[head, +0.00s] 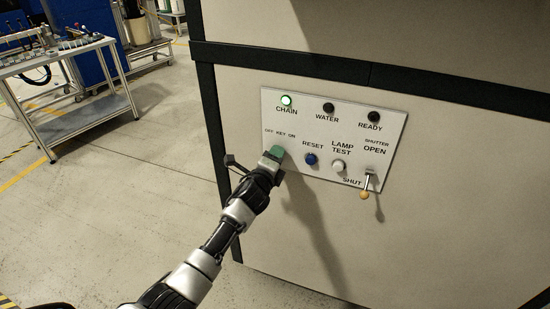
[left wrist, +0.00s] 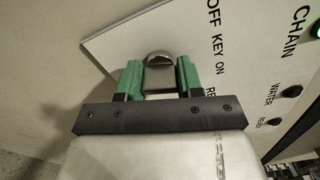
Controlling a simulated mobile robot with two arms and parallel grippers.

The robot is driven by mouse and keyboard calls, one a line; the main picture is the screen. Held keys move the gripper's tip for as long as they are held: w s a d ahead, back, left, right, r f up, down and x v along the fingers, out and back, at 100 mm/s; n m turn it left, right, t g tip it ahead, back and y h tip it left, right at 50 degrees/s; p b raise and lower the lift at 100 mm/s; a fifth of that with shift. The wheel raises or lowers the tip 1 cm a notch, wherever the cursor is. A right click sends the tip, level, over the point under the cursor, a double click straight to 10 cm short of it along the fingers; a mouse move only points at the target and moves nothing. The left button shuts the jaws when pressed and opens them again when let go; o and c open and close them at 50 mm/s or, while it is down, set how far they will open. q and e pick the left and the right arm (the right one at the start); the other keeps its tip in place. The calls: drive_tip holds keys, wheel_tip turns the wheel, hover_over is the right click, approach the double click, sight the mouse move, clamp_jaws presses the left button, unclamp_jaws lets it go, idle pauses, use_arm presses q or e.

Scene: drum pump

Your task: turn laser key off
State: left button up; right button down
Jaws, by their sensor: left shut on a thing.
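The control panel (head: 337,124) is a pale plate on the front of a beige cabinet. My left gripper (head: 275,154) is at the panel's left side, just below the "OFF KEY ON" label, and covers the key switch in the head view. In the left wrist view, the green fingers of my left gripper (left wrist: 160,80) are shut on the key (left wrist: 160,60), a metallic piece with a rounded top. Which way the key points I cannot tell. The green CHAIN lamp (head: 286,100) is lit. My right gripper is not in view.
The WATER lamp (head: 328,108) and READY lamp (head: 374,117) are dark. A blue RESET button (head: 311,159), a white LAMP TEST button (head: 338,166) and the shutter lever (head: 366,186) are to the right. A workbench (head: 68,97) stands far left; open floor lies between.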

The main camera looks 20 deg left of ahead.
use_arm(q)
drive_tip(key=n, duration=0.4)
drive_tip(key=shift+f+n, duration=0.1)
drive_tip(key=shift+n, duration=2.5)
drive_tip(key=o, duration=0.9)
drive_tip(key=shift+o, duration=0.2)
drive_tip(key=shift+s, duration=0.15)
drive_tip(key=s+b, duration=0.1)
drive_tip(key=s, duration=0.9)
drive_tip(key=shift+s+a, duration=0.3)
drive_tip(key=shift+a, duration=0.05)
